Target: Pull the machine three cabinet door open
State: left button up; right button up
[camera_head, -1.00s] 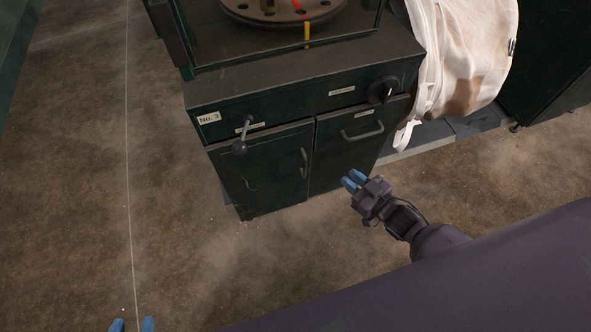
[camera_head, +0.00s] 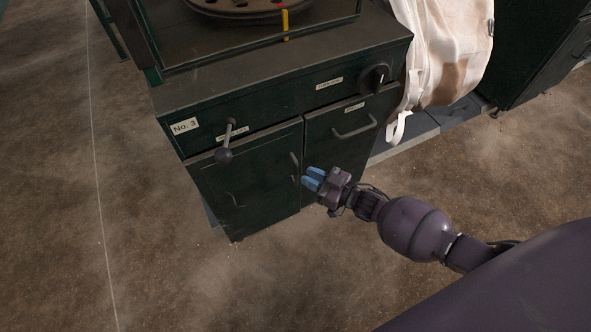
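The dark green machine cabinet, labelled No. 3 (camera_head: 185,126), stands at upper middle. Its left door (camera_head: 248,182) looks shut and has a vertical bar handle (camera_head: 294,164) near its right edge. To its right is a second front panel (camera_head: 340,147) with a slanted bar handle (camera_head: 355,130). My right gripper (camera_head: 308,178) reaches in from the right, with blue fingertips pointing left, close to the lower end of the vertical handle. The fingers show a narrow gap and look empty. Whether they touch the handle is unclear. My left gripper is out of view.
A lever with a ball knob (camera_head: 224,155) hangs over the left door's top. A black dial (camera_head: 374,78) sits at the upper right. A whitish bulk bag (camera_head: 445,50) hangs to the right of the cabinet. The floor (camera_head: 190,285) in front is clear.

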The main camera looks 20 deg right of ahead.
aim_at(297, 171)
jog(key=shift+b+x, duration=0.35)
jog(key=shift+x, duration=1.95)
jog(key=shift+c, duration=0.4)
grip_shut()
